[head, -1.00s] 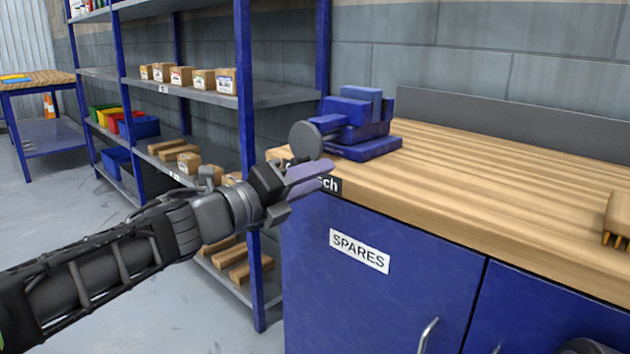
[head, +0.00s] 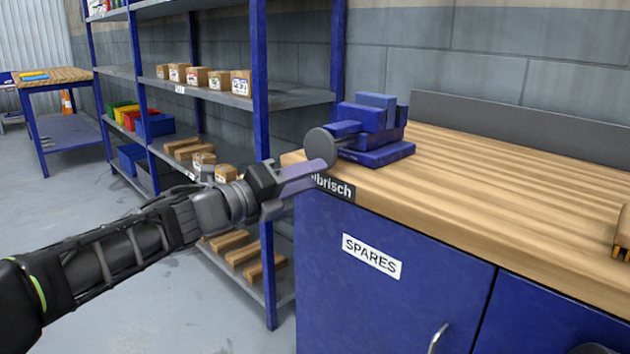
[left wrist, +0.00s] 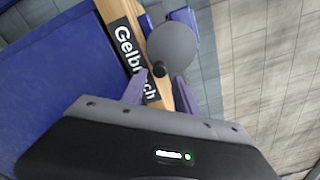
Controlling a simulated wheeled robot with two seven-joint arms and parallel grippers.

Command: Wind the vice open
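The blue vice (head: 372,128) stands on the left end of the wooden bench top. Its grey round disc (head: 319,146) faces me at the bench's left edge. In the left wrist view, the disc (left wrist: 172,46) has a small dark knob (left wrist: 158,69) near its rim. My left gripper (head: 324,172) is just below and in front of the disc. In the left wrist view, its two purple fingers (left wrist: 160,84) are apart, with the knob just beyond and between their tips. I cannot tell whether they touch it. My right gripper is not clearly in view.
The bench top (head: 500,190) is clear to the right of the vice, up to a brush-like wooden item (head: 622,235) at the right edge. A blue cupboard marked SPARES (head: 372,256) is below. Blue shelving (head: 262,100) with boxes stands behind my left arm.

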